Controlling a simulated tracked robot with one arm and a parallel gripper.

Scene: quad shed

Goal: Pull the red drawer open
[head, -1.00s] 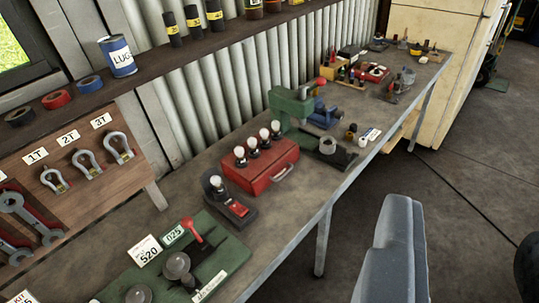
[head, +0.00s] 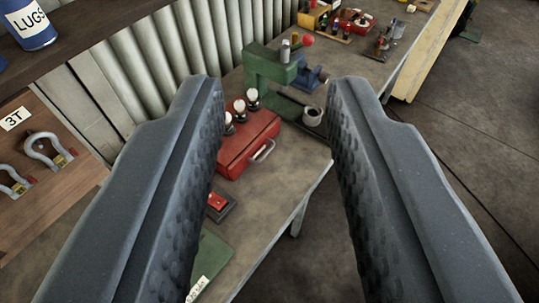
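The red drawer (head: 243,148) is a red box on the workbench, near the middle of the head view. Its pale handle (head: 263,150) is on the front, facing the bench's front edge. Several white bulbs in dark holders (head: 252,96) stand on its top. The drawer looks shut. My gripper (head: 279,88) is open and empty. Its two dark fingers stand wide apart, and the drawer appears between them in the picture, with no contact visible. The left finger hides part of the drawer's left end.
A green press (head: 268,68) stands just behind the drawer. A small red switch on a dark base (head: 218,204) lies nearer. The bench's front edge (head: 290,215) is right of the drawer, with open floor (head: 465,140) beyond. A shelf with a blue can (head: 27,24) is upper left.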

